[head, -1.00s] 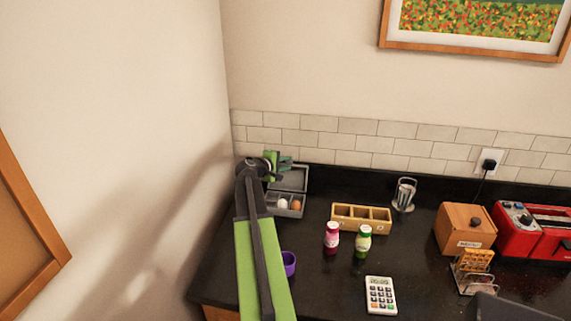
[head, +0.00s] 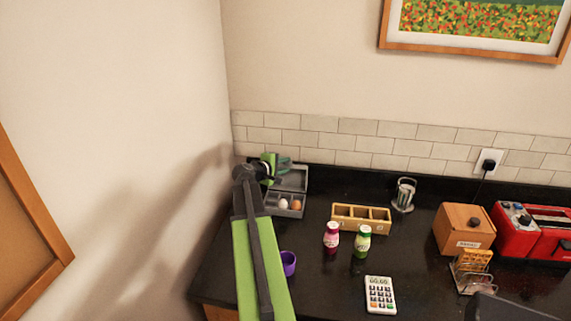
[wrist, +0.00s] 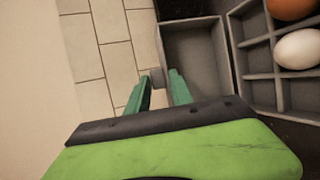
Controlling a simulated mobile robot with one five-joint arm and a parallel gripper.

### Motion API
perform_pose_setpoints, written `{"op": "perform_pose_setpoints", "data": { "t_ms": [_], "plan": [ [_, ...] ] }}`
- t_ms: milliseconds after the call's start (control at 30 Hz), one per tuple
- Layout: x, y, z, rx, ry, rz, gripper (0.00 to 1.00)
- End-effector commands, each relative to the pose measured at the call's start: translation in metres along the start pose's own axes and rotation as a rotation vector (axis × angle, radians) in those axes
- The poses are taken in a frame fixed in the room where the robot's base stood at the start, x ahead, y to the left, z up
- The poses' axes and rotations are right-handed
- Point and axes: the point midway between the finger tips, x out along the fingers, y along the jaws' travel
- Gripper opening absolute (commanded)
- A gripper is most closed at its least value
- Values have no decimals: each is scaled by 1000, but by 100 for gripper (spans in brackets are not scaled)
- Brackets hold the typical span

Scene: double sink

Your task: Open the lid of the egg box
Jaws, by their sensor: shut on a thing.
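The grey egg box (head: 271,209) stands on the black counter near the left wall, with its lid (head: 294,178) open and tilted back toward the tiles. In the wrist view, the lid (wrist: 198,55) shows its hollow inside, and the divided tray (wrist: 258,60) lies to its right. A white egg (wrist: 299,49) and a brown egg (wrist: 290,7) sit in the tray. My gripper (head: 285,163) is at the upper left part of the lid. In the wrist view, my gripper (wrist: 161,82) is shut on the lid's edge, with one finger on each side.
A wooden compartment box (head: 361,225), a red-pink bottle (head: 331,240) and a green bottle (head: 362,243) stand to the right. A purple cup (head: 289,263) is partly behind my arm. Wall tiles (head: 320,140) are close behind the lid. Counter between box and bottles is clear.

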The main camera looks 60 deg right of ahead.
Motion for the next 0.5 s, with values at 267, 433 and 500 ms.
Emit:
{"op": "perform_pose_setpoints", "data": {
  "t_ms": [267, 433, 500],
  "plan": [
    [0, -3, -1, 2, 0, -6, 42],
    [0, -3, 0, 2, -1, -6, 42],
    [0, -3, 0, 2, -1, -6, 42]
  ]
}}
